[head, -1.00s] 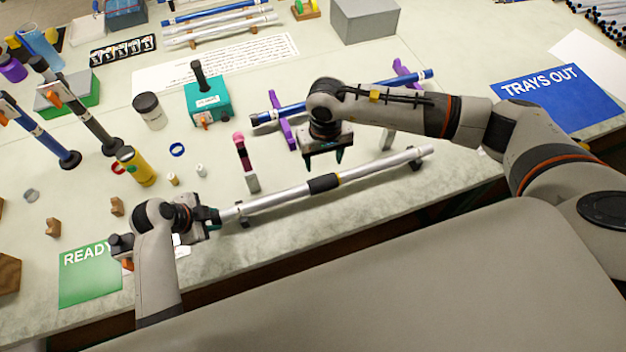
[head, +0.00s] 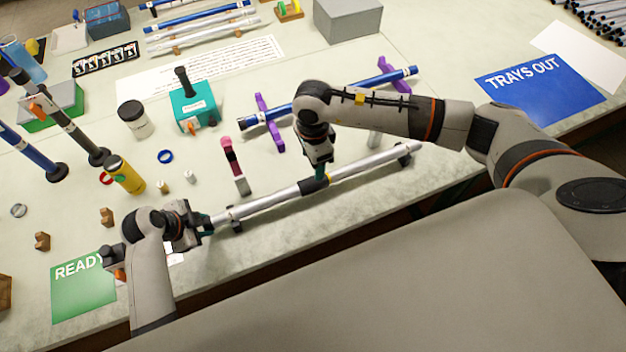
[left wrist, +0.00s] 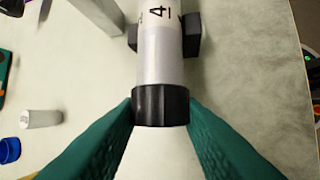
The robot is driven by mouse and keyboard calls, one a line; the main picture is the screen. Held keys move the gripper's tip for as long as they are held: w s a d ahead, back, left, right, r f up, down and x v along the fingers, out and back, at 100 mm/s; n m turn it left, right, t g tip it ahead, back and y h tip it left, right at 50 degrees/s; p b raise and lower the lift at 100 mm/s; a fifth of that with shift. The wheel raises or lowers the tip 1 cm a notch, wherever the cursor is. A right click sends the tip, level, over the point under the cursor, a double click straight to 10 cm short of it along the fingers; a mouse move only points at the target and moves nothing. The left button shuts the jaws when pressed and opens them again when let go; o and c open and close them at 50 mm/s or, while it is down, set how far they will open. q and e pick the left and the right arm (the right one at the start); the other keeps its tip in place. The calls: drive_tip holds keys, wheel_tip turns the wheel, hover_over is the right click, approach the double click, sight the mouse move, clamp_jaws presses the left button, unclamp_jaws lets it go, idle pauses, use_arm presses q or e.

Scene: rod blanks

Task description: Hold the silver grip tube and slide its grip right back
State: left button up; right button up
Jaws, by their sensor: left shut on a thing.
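The silver grip tube (head: 365,166) lies along the front of the table on black supports. My left gripper (head: 209,222) is shut on the tube's left end. In the left wrist view its green fingers (left wrist: 160,112) press either side of the black end cap (left wrist: 160,105), and the tube beyond bears a "4". My right gripper (head: 319,172) points down at the tube by the grip's right edge. Its fingers overlap side-on, so their opening and contact are unclear.
A blue tube (head: 345,93) rests on purple stands behind my right gripper. A pink and black upright piece (head: 233,160) stands behind the silver tube. A yellow bottle (head: 125,175) and green READY mat (head: 85,290) are at left; the blue TRAYS OUT mat (head: 545,95) is at right.

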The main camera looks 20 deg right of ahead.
sight(313, 180)
wheel_tip(313, 180, down, 10)
drive_tip(key=shift+f, duration=0.25)
